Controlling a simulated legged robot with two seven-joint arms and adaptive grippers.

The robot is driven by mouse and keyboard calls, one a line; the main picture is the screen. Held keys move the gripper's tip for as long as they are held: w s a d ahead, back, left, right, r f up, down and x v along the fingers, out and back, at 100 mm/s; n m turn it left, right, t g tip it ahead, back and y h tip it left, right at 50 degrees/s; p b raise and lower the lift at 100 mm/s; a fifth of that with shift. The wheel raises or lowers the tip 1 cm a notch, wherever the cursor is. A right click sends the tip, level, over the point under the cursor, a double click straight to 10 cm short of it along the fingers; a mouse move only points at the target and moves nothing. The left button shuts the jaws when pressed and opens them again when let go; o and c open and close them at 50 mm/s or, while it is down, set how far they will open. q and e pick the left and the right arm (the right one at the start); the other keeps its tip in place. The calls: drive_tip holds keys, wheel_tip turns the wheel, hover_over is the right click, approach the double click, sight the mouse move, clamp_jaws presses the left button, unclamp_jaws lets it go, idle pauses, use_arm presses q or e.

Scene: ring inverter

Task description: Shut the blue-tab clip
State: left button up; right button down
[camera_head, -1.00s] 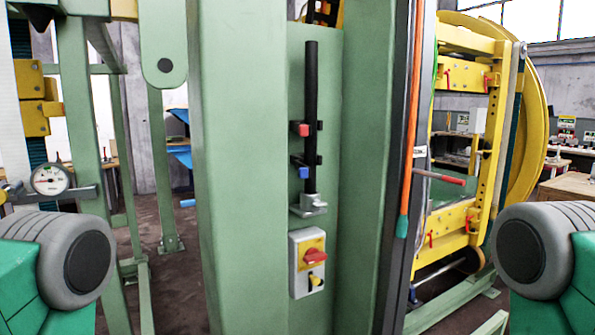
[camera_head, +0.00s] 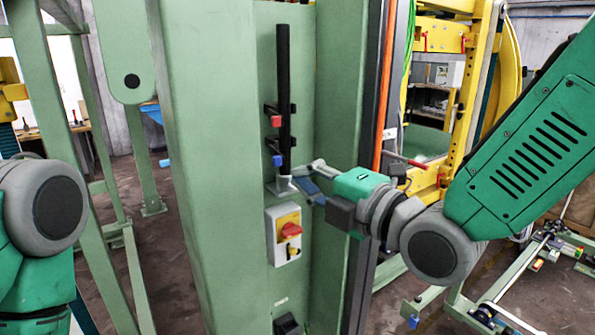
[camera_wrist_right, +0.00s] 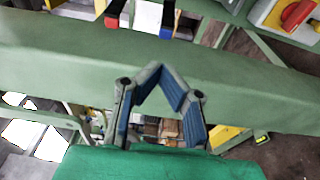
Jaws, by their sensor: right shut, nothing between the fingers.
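The clip with the blue tab (camera_head: 277,160) is on the green column, low on the upright black rod (camera_head: 284,85). Its tab sticks out left of the rod; I cannot tell whether the clip is open or shut. A clip with a red tab (camera_head: 276,121) sits above it. My right gripper (camera_head: 297,180) is shut and empty, just below and right of the blue tab, apart from it as far as I can see. In the right wrist view, the blue tab (camera_wrist_right: 166,33) is beyond the fingertips (camera_wrist_right: 158,68), with the red tab (camera_wrist_right: 112,22) to its left. My left gripper is out of view.
A grey holder (camera_head: 283,185) stands at the rod's foot, close to my right fingers. Below is a switch box with a red knob (camera_head: 290,230). The green column (camera_head: 205,200) flanks the recess on the left. An orange hose (camera_head: 384,90) hangs to the right.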

drive_tip(key=p+x, duration=0.1)
drive_tip(key=x, duration=0.7)
drive_tip(key=shift+a+p, duration=0.15)
drive_tip(key=shift+p, duration=0.15)
drive_tip(key=shift+d+n+g+y, duration=0.3)
drive_tip(key=shift+d, duration=0.05)
